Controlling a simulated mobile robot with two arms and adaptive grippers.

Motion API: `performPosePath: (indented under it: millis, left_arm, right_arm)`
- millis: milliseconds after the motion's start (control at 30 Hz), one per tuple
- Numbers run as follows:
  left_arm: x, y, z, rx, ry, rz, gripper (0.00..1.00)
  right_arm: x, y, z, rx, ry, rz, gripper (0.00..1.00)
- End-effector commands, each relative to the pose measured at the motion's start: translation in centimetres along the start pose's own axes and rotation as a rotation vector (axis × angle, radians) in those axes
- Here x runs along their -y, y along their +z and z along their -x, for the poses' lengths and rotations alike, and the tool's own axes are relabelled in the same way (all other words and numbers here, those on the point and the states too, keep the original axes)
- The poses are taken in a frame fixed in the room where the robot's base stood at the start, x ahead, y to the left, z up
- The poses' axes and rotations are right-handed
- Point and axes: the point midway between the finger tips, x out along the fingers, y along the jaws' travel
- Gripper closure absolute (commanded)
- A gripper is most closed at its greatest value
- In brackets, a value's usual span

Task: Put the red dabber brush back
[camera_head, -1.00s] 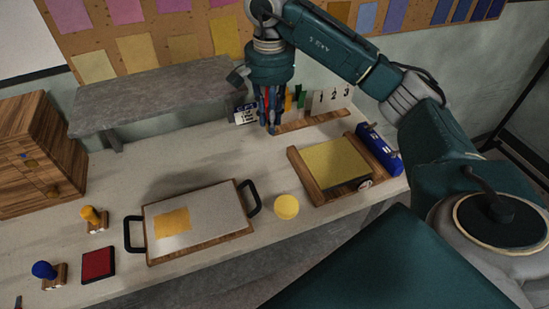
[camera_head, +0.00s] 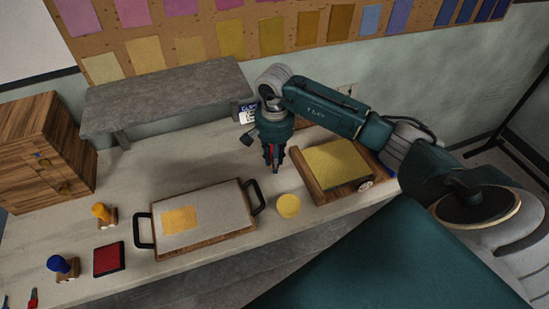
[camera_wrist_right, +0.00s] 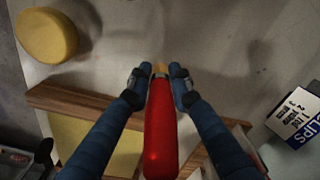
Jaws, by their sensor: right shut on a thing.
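The red dabber brush (camera_wrist_right: 160,140) is between the two fingers of my right gripper (camera_wrist_right: 160,85), its red body toward the wrist camera and a pale tip beyond the fingertips. In the head view, my right gripper (camera_head: 274,164) points down above the table, left of the yellow-topped wooden tray, with a bit of red showing between its fingers. The brush seems clear of the table. The rack with number cards is hidden behind my right arm. My left gripper is not in view.
The wooden tray (camera_head: 305,180) stands right of my gripper. A round yellow sponge (camera_head: 288,206) lies in front; a handled board (camera_head: 205,215) is to the left. A grey shelf (camera_head: 165,95) and a clips box (camera_head: 247,113) stand behind.

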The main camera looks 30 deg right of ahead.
Motion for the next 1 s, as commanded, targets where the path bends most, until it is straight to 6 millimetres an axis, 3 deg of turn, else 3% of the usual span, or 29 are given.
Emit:
performPosePath:
  millis: [267, 300, 367, 767, 1000]
  left_arm:
    - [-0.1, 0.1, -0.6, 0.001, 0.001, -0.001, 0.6]
    - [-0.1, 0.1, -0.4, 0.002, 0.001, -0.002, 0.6]
    - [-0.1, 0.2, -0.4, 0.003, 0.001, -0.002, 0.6]
    - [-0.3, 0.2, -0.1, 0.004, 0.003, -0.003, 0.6]
    - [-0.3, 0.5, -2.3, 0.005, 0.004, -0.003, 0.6]
  right_arm:
    - [0.0, 0.0, -0.4, -0.001, -0.001, 0.0, 1.0]
    - [0.0, 0.0, -0.2, 0.0, -0.001, 0.0, 0.74]
    - [0.0, 0.0, -0.2, 0.0, -0.001, 0.0, 0.62]
    - [0.1, 0.0, 0.4, -0.001, -0.003, 0.0, 0.61]
    - [0.2, -0.2, 4.5, -0.005, -0.007, 0.002, 0.61]
